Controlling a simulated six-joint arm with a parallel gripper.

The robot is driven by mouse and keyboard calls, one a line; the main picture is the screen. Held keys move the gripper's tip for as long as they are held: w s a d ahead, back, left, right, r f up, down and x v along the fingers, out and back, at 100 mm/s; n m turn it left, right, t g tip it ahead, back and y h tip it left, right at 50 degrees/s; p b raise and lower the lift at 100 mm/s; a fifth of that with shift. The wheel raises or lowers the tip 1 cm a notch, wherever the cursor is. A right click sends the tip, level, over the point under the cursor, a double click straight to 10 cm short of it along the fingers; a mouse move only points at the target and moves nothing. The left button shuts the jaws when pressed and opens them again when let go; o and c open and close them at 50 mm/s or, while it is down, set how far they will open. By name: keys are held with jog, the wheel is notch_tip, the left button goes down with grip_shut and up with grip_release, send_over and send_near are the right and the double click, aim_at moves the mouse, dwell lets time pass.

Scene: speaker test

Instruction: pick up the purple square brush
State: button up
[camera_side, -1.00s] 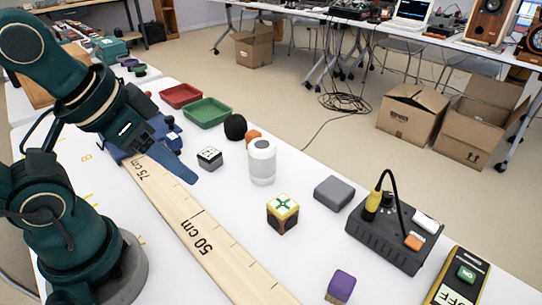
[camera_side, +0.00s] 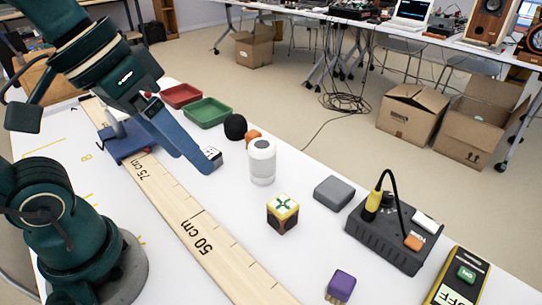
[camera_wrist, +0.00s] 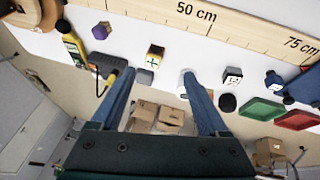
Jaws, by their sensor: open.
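The purple square brush (camera_side: 340,287) stands on the white table at the front of the side view, right of the wooden ruler. In the wrist view the brush (camera_wrist: 102,31) is small, at the upper left. My gripper (camera_wrist: 159,74) is open and empty, with its two blue fingers spread apart. In the side view my gripper (camera_side: 192,152) is at the upper left, far from the brush. One finger partly covers a small black-and-white cube (camera_side: 212,154); I cannot tell whether they touch.
A yellow-and-black cube (camera_side: 283,214), a grey block (camera_side: 334,193), a white cylinder (camera_side: 262,162) and a black power box (camera_side: 395,238) stand on the table. The wooden ruler (camera_side: 215,238) runs along it. Green (camera_side: 208,112) and red (camera_side: 181,96) trays lie farther back. Table around the brush is clear.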

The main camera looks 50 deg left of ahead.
jog(key=d+n+g+h, duration=0.2)
jog(key=d+n+h, duration=0.2)
jog(key=d, duration=0.4)
jog(key=n+h, duration=0.7)
jog(key=n, duration=0.9)
send_over(341, 287)
jog(key=a, duration=0.5)
notch_tip(341, 287, down, 18)
jog(key=shift+x, duration=2.6)
jog(key=shift+r, duration=0.1)
grip_shut()
